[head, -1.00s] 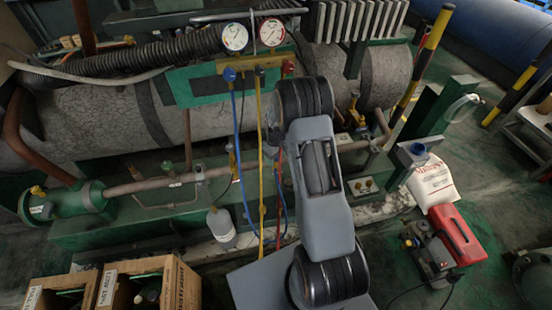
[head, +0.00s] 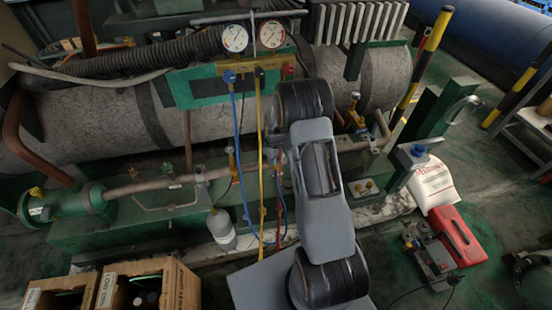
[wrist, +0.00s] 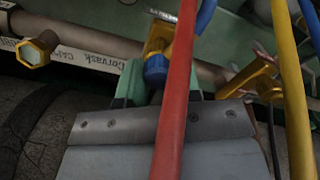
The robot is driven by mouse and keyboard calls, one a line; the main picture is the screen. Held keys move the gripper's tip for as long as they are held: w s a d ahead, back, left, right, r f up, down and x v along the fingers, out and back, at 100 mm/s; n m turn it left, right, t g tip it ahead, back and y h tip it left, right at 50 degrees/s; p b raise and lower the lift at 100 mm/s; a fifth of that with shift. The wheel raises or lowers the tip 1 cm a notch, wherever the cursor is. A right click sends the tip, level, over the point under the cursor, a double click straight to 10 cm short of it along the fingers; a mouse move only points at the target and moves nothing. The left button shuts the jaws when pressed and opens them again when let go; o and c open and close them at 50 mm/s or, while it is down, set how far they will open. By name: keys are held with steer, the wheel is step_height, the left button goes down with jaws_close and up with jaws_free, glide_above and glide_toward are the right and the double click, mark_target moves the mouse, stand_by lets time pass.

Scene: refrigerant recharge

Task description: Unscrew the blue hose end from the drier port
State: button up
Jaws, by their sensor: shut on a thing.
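In the wrist view, my gripper (wrist: 160,88) has green fingers closed around a blue hose end (wrist: 156,69). The blue end sits against a yellow brass fitting (wrist: 160,37), which stands at a pipe behind it. Whether the thread is still engaged cannot be seen. A red hose (wrist: 176,110) crosses in front and hides part of the right finger. In the head view, a blue hose (head: 237,130) hangs from the gauge manifold (head: 252,68) and loops behind my arm. My gripper is hidden there by the arm.
A yellow hose (wrist: 292,90) runs down the right of the wrist view, near a yellow valve (wrist: 252,75). A brass hex fitting (wrist: 35,48) is at left. In the head view, wooden crates (head: 150,285), a white bottle (head: 222,228) and a red-and-grey machine (head: 452,235) surround the floor area.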

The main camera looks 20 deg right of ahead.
steer(key=shift+n, duration=1.8)
steer(key=n, duration=0.2)
steer(key=shift+n+b, duration=0.35)
steer(key=shift+n, duration=0.45)
steer(key=n, duration=0.3)
steer(key=shift+n, duration=0.3)
